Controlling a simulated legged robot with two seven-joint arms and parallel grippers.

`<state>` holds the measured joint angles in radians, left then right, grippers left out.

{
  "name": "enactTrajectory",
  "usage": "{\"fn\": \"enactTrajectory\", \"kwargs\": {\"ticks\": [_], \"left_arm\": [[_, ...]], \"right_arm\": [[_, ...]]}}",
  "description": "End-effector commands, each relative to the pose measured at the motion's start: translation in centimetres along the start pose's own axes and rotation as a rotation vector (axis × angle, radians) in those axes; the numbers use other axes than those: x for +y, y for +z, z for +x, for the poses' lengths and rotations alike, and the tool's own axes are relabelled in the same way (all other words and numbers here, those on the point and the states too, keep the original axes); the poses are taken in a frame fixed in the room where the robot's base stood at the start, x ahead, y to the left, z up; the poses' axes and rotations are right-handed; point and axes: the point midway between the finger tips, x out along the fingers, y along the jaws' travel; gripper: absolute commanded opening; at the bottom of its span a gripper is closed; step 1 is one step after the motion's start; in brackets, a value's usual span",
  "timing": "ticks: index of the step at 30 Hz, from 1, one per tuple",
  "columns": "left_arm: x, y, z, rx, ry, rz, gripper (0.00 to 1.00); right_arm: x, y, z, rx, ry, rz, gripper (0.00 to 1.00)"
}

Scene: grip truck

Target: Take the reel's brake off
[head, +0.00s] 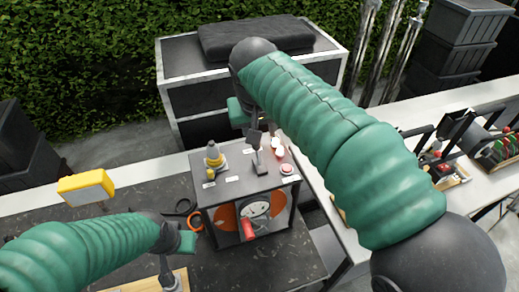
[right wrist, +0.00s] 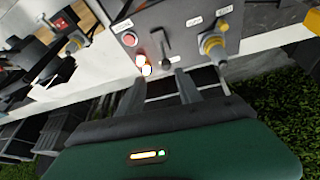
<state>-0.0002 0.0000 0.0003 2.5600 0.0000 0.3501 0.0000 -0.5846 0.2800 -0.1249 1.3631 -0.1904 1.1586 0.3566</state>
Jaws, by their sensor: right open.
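The grey reel box (head: 245,190) stands on the dark bench in the head view. An orange reel (head: 228,216) with a red handle (head: 248,230) shows in its open front. A black lever (head: 258,158) stands on the box top; it also shows in the right wrist view (right wrist: 163,45). My right gripper (right wrist: 160,82) is open and empty, its two fingers pointing toward the lever but apart from it. In the head view my right arm partly hides that gripper. My left gripper (head: 168,280) is low at the left, fingers partly cut off by the frame edge.
A yellow-and-grey plug (head: 213,158) stands left of the lever. A red button (head: 287,169) and lit lamps (head: 278,153) sit right of it. A yellow-framed device (head: 86,187) is at left. Black drawers (head: 195,100) stand behind. Tools crowd the right bench.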

Motion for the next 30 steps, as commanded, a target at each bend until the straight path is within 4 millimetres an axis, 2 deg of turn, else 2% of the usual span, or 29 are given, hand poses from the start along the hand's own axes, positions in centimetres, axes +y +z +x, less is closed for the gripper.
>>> {"fn": "enactTrajectory", "kwargs": {"ticks": [9, 15, 21, 28, 30], "left_arm": [[0.0, -0.3, -1.4, 0.000, 0.000, 0.000, 0.00], [0.0, -0.6, -2.3, 0.000, 0.000, -0.001, 0.00], [0.0, -0.6, -2.5, 0.000, 0.000, -0.001, 0.00], [0.0, -0.6, -2.5, 0.000, 0.000, 0.000, 0.00], [0.0, -0.6, -2.5, 0.000, 0.000, 0.000, 0.00]], "right_arm": [[-0.8, -0.1, 8.3, -0.008, 0.006, -0.005, 0.41], [-0.4, 0.0, 12.6, -0.004, 0.002, -0.003, 0.41], [-0.1, 0.1, 14.5, -0.002, -0.001, -0.002, 0.41], [-0.5, 0.1, 14.6, -0.001, 0.001, -0.004, 0.41], [-0.5, 0.1, 14.6, -0.001, 0.001, -0.004, 0.32]]}}
